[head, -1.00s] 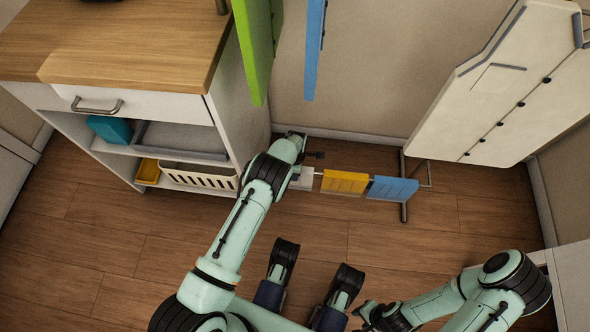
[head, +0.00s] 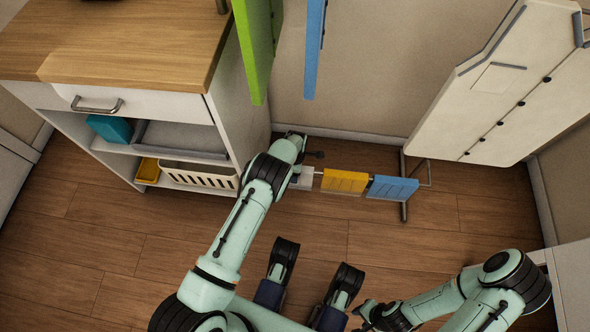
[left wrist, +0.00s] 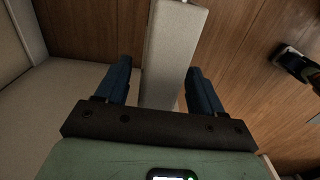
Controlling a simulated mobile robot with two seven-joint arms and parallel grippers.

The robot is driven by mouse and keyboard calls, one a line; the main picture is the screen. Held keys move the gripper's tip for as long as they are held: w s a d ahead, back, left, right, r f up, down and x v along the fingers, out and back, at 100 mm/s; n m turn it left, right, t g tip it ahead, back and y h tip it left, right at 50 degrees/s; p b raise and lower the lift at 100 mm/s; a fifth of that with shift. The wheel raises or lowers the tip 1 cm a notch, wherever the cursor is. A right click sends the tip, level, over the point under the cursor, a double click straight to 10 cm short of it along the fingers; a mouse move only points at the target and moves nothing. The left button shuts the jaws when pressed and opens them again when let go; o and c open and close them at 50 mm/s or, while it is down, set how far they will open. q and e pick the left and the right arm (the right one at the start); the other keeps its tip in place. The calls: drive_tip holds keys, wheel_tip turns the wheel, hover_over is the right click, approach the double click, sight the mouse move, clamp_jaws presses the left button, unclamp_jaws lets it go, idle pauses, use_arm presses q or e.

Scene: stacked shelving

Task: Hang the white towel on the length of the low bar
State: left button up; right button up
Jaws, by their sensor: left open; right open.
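The white towel (head: 303,179) hangs on the low bar (head: 318,174) of a floor rack, at its left end beside a yellow towel; my left arm partly covers it. In the left wrist view a pale, flat-topped piece, apparently the white towel (left wrist: 172,45), runs between the fingers of my left gripper (left wrist: 158,80). The left gripper is open, with a gap visible on both sides of the piece. In the head view its fingers are mostly hidden behind the wrist. My right gripper (head: 364,313) is open, low at the front and away from the rack.
The yellow towel (head: 345,181) and a blue towel (head: 393,188) share the bar. A white cabinet (head: 225,115) stands close left of my left arm. Green (head: 256,50) and blue (head: 314,50) panels hang above. An ironing board (head: 500,95) is at right.

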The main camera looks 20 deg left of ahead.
use_arm(q)
drive_tip(key=shift+r, duration=0.1)
drive_tip(key=shift+r+p, duration=1.4)
drive_tip(key=shift+r, duration=1.55)
use_arm(e)
drive_tip(key=shift+s+r, duration=0.2)
drive_tip(key=shift+r, duration=0.85)
use_arm(q)
drive_tip(key=o, duration=0.6)
drive_tip(key=shift+c, duration=0.2)
drive_tip(key=shift+f, duration=0.1)
wheel_tip(320, 180, up, 12)
drive_tip(key=p, duration=0.3)
drive_tip(key=shift+w, duration=0.15)
use_arm(e)
drive_tip(key=w+a+r+t, duration=0.1)
drive_tip(key=w+r+t, duration=0.3)
drive_tip(key=w, duration=0.8)
wheel_tip(320, 180, up, 2)
drive_tip(key=shift+a+r+n, duration=0.1)
drive_tip(key=shift+a+n, duration=0.2)
drive_tip(key=shift+n, duration=0.1)
